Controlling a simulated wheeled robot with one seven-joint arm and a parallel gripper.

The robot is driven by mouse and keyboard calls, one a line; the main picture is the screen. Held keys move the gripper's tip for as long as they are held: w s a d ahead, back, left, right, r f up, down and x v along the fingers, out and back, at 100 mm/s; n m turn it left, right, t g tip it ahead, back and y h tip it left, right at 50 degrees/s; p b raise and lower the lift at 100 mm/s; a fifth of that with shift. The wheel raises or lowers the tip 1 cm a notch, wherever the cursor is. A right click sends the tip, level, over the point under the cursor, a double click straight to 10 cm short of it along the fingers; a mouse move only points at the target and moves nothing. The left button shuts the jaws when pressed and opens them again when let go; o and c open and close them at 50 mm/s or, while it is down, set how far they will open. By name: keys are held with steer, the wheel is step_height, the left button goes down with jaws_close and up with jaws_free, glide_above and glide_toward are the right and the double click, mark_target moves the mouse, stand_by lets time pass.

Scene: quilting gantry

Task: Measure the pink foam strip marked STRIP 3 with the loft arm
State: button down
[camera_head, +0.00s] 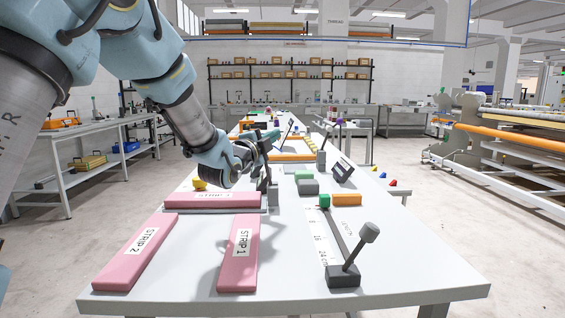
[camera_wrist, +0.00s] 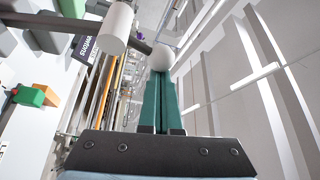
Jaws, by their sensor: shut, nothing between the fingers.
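A pink foam strip (camera_head: 225,204) lies crosswise on a grey base at the near left of the table; its label is too small and turned to read surely. Strips marked STRIP 2 (camera_head: 128,268) and STRIP 1 (camera_head: 234,275) lie in front of it. A grey upright post (camera_head: 272,195) stands at its right end, perhaps part of the loft arm, largely hidden by my wrist. My gripper (camera_head: 272,136) is above that end, shut and empty. In the wrist view its green fingers (camera_wrist: 164,75) point at a pale round knob (camera_wrist: 161,57); contact cannot be told.
A hinged arm with a grey knob (camera_head: 369,232) rises from a dark base (camera_head: 343,276) at the front right, beside a length scale (camera_head: 318,240). The front right corner is clear.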

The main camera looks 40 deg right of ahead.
steer(key=w+a+f+n+t+b, duration=0.6)
steer(key=a+n+b, duration=0.4)
steer(key=b, duration=1.1)
steer(key=w+n+t, duration=0.1)
steer(key=w+n, duration=0.1)
steer(key=n, duration=0.2)
steer(key=shift+w+a+t, duration=0.15)
steer(key=shift+t, duration=0.25)
steer(key=s+a, duration=0.8)
steer(key=a, duration=0.2)
steer(key=shift+f, duration=0.25)
